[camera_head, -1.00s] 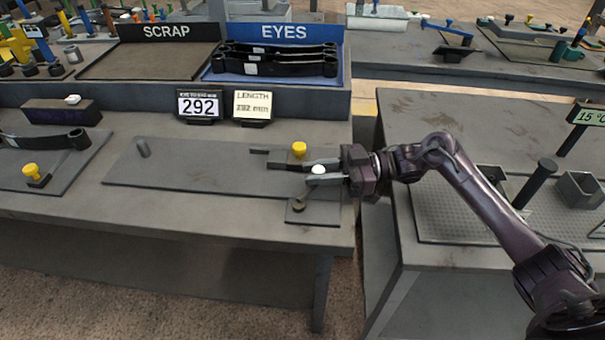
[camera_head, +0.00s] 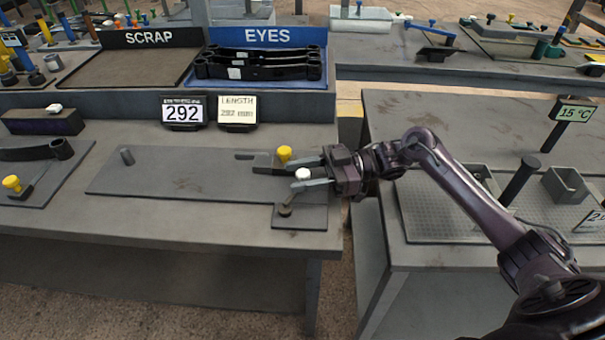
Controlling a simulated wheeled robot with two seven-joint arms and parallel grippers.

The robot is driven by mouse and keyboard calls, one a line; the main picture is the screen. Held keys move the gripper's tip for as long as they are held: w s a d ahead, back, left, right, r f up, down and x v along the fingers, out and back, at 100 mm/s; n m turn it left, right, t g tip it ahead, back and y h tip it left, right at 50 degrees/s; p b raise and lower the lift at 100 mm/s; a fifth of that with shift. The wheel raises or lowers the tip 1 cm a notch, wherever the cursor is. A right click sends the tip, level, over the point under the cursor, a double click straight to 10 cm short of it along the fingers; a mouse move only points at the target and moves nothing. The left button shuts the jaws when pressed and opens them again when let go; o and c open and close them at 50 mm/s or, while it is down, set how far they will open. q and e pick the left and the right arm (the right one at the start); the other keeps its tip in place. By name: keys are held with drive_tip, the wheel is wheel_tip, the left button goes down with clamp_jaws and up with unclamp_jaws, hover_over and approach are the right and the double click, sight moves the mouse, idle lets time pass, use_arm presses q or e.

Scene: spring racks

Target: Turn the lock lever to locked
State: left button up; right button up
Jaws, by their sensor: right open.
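The lock lever has a white knob (camera_head: 303,174) and a pivot (camera_head: 285,211) on a small dark base plate (camera_head: 310,216) at the right end of the long fixture plate. The arm between knob and pivot is partly hidden by my gripper. My right gripper (camera_head: 296,175) comes in from the right with its fingers apart. The white knob shows between the fingers; I cannot tell whether either finger touches it. A yellow knob (camera_head: 284,153) on a dark slider stands just behind the upper finger. My left gripper is out of view.
The EYES bin (camera_head: 313,34) holds dark springs; the SCRAP bin (camera_head: 140,68) looks empty.

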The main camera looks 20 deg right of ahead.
drive_tip(key=shift+s+d, duration=0.1)
drive_tip(key=shift+d, duration=0.15)
drive_tip(key=d, duration=0.2)
drive_tip(key=d+b, duration=0.1)
drive_tip(key=d, duration=0.1)
drive_tip(key=s+d+b, duration=0.1)
drive_tip(key=d, duration=0.1)
drive_tip(key=shift+d+f, duration=0.1)
drive_tip(key=shift+d, duration=0.1)
drive_tip(key=shift+s+d, duration=0.15)
drive_tip(key=shift+d, duration=0.25)
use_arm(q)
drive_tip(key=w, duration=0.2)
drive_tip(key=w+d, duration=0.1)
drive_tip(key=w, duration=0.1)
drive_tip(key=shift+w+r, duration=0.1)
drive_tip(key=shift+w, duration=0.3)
